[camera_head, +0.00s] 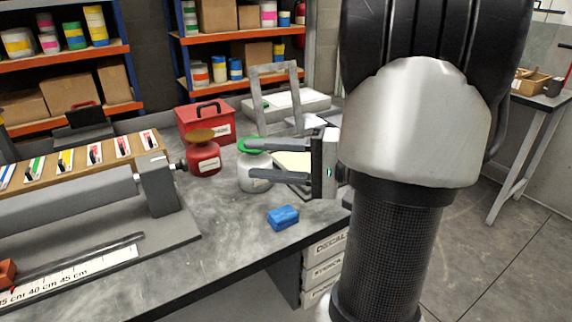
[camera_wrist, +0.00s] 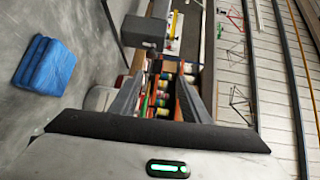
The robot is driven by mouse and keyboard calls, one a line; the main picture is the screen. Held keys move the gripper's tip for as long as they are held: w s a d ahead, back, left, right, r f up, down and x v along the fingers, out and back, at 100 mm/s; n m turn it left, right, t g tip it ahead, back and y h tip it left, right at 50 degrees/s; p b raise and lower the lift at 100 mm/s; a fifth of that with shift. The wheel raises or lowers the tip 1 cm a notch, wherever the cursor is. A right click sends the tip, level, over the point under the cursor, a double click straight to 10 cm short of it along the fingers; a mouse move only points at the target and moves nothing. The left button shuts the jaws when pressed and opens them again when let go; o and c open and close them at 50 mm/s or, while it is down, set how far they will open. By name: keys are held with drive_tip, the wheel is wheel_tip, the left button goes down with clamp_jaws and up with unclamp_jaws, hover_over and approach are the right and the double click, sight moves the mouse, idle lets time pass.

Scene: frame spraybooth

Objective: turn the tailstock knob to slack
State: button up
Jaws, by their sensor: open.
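The tailstock (camera_head: 158,186) is a grey block at the right end of a long grey roller fixture on the bench. A small dark knob (camera_head: 181,165) sticks out from its right side, close to the red pot. My gripper (camera_head: 250,160) is open and empty. Its fingers point left towards the tailstock, over the white pot and well apart from the knob. The fingers also show in the wrist view (camera_wrist: 160,80).
A red pot (camera_head: 204,160) with a brown top and a white pot (camera_head: 255,178) with a green top stand between gripper and tailstock. A red toolbox (camera_head: 207,118) stands behind. The bench (camera_head: 215,245) in front is clear.

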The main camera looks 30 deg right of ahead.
drive_tip(key=shift+f+v, duration=0.2)
drive_tip(key=shift+v, duration=0.9)
drive_tip(key=shift+f+v, duration=0.25)
drive_tip(key=shift+v, duration=0.9)
drive_tip(key=w+a+r+m+g+h+p, duration=0.1)
drive_tip(key=w+r+m+g+p, duration=0.3)
drive_tip(key=w+r+g+p, duration=0.5)
drive_tip(key=w+a+r+m+g+h+p, duration=0.1)
drive_tip(key=w+r+m+g+h+p, duration=0.3)
drive_tip(key=p, duration=0.9)
drive_tip(key=m+y+b, duration=0.1)
drive_tip(key=y+b, duration=0.1)
approach(182, 164)
drive_tip(key=x, duration=0.7)
drive_tip(key=shift+w+d+f+t, duration=0.2)
drive_tip(key=shift+w+f+t, duration=0.15)
drive_tip(key=shift+f, duration=0.25)
drive_tip(key=c, duration=1)
